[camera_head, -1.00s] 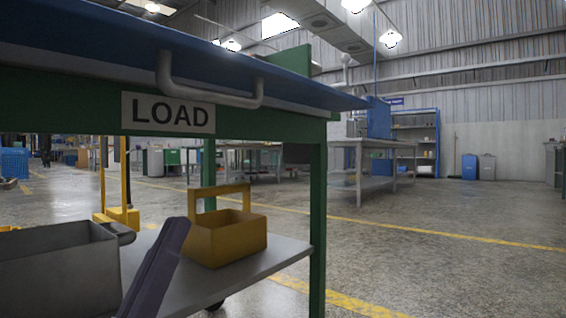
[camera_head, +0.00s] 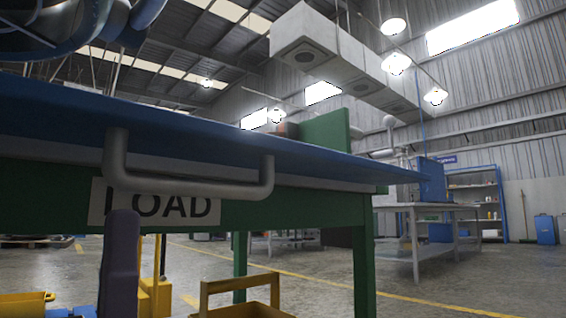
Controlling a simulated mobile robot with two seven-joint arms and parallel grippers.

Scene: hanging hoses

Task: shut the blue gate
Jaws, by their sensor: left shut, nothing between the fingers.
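The blue gate (camera_head: 300,150) shows as a wide blue panel seen nearly edge-on from low down, lying almost flat above a green frame. A grey bar handle (camera_head: 195,188) is on its front edge. My left gripper (camera_head: 121,225) shows as an upright purple-grey shape, shut and empty, just below the left end of the handle. It covers part of the LOAD sign (camera_head: 175,208). I cannot tell whether it touches the handle. My right gripper is not in view.
A green leg (camera_head: 364,265) stands at the right of the frame. A yellow open-topped carrier (camera_head: 235,285) is below. Blue hoses (camera_head: 60,30) hang at the upper left. A grey workbench (camera_head: 415,215) stands farther off, with open floor before it.

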